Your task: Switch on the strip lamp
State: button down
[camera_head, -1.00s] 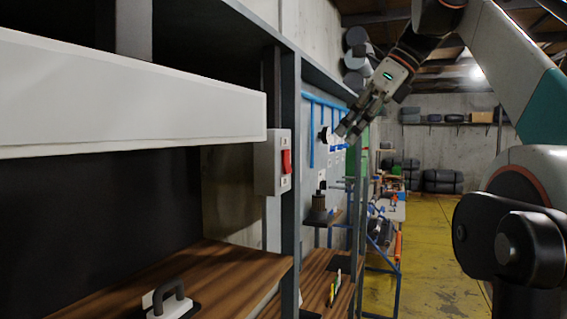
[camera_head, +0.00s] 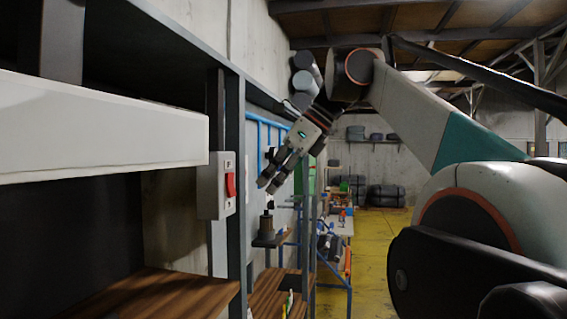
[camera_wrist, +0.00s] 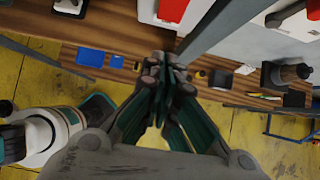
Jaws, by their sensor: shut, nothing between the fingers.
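The strip lamp (camera_head: 100,130) is a long white bar at the left of the head view, and its face shows no glow. A grey switch box with a red rocker (camera_head: 230,184) is fixed beside a dark shelf post, just right of the lamp's end. My gripper (camera_head: 267,188) is shut and empty, pointing down and left, to the right of the switch in the picture and apart from it. In the wrist view the closed fingers (camera_wrist: 165,68) point up toward a red part (camera_wrist: 172,10) at the top edge, probably the rocker.
A dark upright post (camera_head: 236,190) stands between the switch and my gripper in the picture. Wooden shelves (camera_head: 150,295) lie below the lamp. A dark cylindrical item (camera_head: 266,226) stands on a further shelf. Yellow floor (camera_head: 385,240) is open to the right.

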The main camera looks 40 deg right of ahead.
aim_at(231, 184)
jog(key=shift+w+a+f+p, duration=0.2)
jog(key=shift+w+a+f, duration=0.15)
jog(key=shift+w+a, duration=0.25)
jog(key=shift+w+a+f+p, duration=0.3)
jog(key=shift+w+a, duration=0.15)
jog(key=shift+w, duration=0.3)
jog(key=shift+w+a+f+p, duration=0.15)
jog(key=shift+w+a+f, duration=0.2)
jog(key=shift+w+a, duration=0.25)
jog(key=shift+w, duration=0.1)
jog(key=shift+w+a+f, duration=0.15)
jog(key=shift+w+f, duration=0.05)
jog(key=shift+w, duration=0.1)
